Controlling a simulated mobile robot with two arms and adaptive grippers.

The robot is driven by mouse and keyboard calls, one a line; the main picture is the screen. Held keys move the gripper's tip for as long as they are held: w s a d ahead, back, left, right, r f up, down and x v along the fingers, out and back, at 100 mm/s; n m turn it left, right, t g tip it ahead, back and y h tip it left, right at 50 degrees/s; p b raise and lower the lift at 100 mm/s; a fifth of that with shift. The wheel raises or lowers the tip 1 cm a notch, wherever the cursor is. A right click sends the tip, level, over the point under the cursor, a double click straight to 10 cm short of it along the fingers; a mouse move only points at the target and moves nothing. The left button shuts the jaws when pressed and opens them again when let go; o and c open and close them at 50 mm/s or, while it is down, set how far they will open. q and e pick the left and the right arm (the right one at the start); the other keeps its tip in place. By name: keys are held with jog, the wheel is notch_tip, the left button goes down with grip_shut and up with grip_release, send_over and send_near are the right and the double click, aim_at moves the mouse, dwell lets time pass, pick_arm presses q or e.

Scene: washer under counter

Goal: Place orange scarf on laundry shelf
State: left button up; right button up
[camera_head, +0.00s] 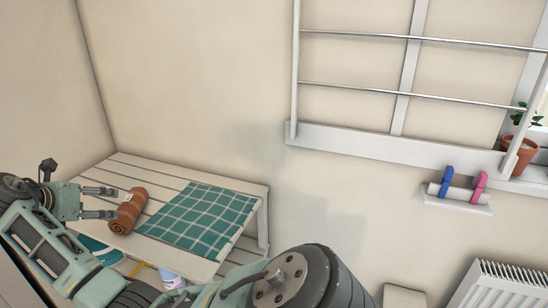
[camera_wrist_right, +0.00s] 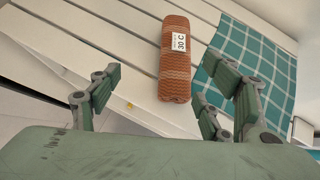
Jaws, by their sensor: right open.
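The orange scarf (camera_head: 128,210) is rolled up and lies on the left part of the white slatted laundry shelf (camera_head: 142,170). It also shows in the right wrist view (camera_wrist_right: 175,62), with a white label reading "30 C". My right gripper (camera_head: 113,203) is open and empty, just left of the scarf in the head view. In the wrist view the scarf lies ahead of the open fingers, apart from them. My left gripper is not in view.
A teal checked cloth (camera_head: 195,218) lies flat on the shelf, right of the scarf. A wall rack (camera_head: 350,140), a small peg holder (camera_head: 457,197) and a radiator (camera_head: 505,285) are at the right. Bare slats show behind the scarf.

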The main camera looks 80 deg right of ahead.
jog(key=w+a+f+m+t+y, duration=0.2)
jog(key=a+f+m+t, duration=0.1)
jog(key=a+t, duration=0.3)
jog(key=w+a+f+m+t+y, duration=0.1)
jog(key=a+f+m+t+y, duration=0.15)
jog(key=a+f+t, duration=0.35)
jog(key=s+a+f+m+g+y, duration=0.1)
jog(key=s+a+f+g, duration=0.15)
jog(key=f, duration=0.65)
jog(key=s+a+f+m+g+y, duration=0.1)
jog(key=s+a+f+m, duration=0.15)
jog(key=f, duration=0.55)
jog(key=s+a+f+m+g+y, duration=0.1)
jog(key=s+a+f, duration=0.2)
jog(key=f, duration=0.6)
jog(key=s+a+f+m+g+y, duration=0.25)
jog(key=s+f+m+g, duration=0.2)
jog(key=s+f, duration=1.85)
jog(key=s+f+m+g, duration=0.2)
jog(key=s+f, duration=0.2)
jog(key=s, duration=0.9)
jog(key=s+f+m+g, duration=0.1)
jog(key=s+f, duration=0.4)
jog(key=s, duration=0.9)
jog(key=shift+m+g, duration=0.4)
jog(key=shift+m, duration=0.35)
